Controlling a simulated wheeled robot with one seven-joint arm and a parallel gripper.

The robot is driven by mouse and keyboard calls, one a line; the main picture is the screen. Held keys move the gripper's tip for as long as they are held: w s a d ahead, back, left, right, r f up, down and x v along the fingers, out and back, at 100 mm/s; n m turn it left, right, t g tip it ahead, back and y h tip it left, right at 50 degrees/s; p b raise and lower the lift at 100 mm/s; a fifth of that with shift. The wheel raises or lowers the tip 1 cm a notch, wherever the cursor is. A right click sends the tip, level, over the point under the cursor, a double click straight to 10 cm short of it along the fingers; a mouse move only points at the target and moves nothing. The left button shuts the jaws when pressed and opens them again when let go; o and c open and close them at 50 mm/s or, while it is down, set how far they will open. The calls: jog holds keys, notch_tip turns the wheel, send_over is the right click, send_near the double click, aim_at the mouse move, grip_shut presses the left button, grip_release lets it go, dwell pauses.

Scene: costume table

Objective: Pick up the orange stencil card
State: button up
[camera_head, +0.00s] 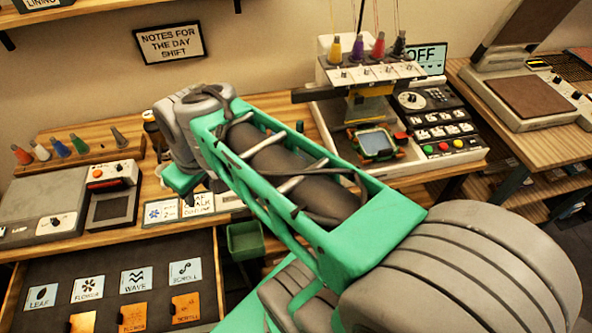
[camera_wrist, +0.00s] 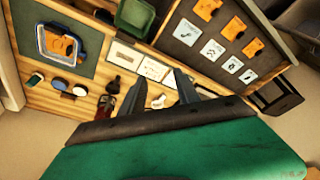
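Several orange stencil cards lie in the open dark drawer at lower left of the head view, including one under SCROLL (camera_head: 186,307), one under WAVE (camera_head: 133,318) and one at the bottom edge (camera_head: 82,322). In the wrist view, orange cards (camera_wrist: 233,27) (camera_wrist: 253,47) lie in the drawer at upper right. Another orange piece (camera_wrist: 58,43) sits inside a blue-rimmed frame at upper left. In the head view my arm hides the fingers.
White label cards (camera_head: 133,281) line the drawer. The wooden table holds a grey machine (camera_head: 60,208), thread spools (camera_head: 62,148) and an embroidery machine (camera_head: 335,118). A green bin (camera_head: 245,240) stands right of the drawer. Bottles (camera_wrist: 110,88) lie near my fingers in the wrist view.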

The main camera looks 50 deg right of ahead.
jog(key=w+d+f+n+g+y+b, duration=0.1)
jog(key=w+d+f+n+b, duration=0.2)
jog(key=d, duration=0.6)
jog(key=w+d+f+n+y+b, duration=0.1)
jog(key=w+d+f+n+b, duration=0.1)
jog(key=d+f, duration=0.45)
jog(key=s+d+f+n+y+b, duration=0.1)
jog(key=s+d+f+n+b, duration=0.2)
jog(key=d, duration=1)
jog(key=shift+n+y, duration=0.3)
jog(key=shift+n, duration=0.5)
jog(key=x, duration=0.4)
jog(key=s+p+x, duration=0.1)
jog(key=x, duration=0.1)
jog(key=shift+w+d+f, duration=0.1)
jog(key=shift+d+f, duration=0.05)
jog(key=shift+f, duration=0.45)
jog(key=shift+w+f, duration=0.1)
jog(key=shift+f, duration=0.2)
jog(key=shift+c, duration=0.5)
grip_shut()
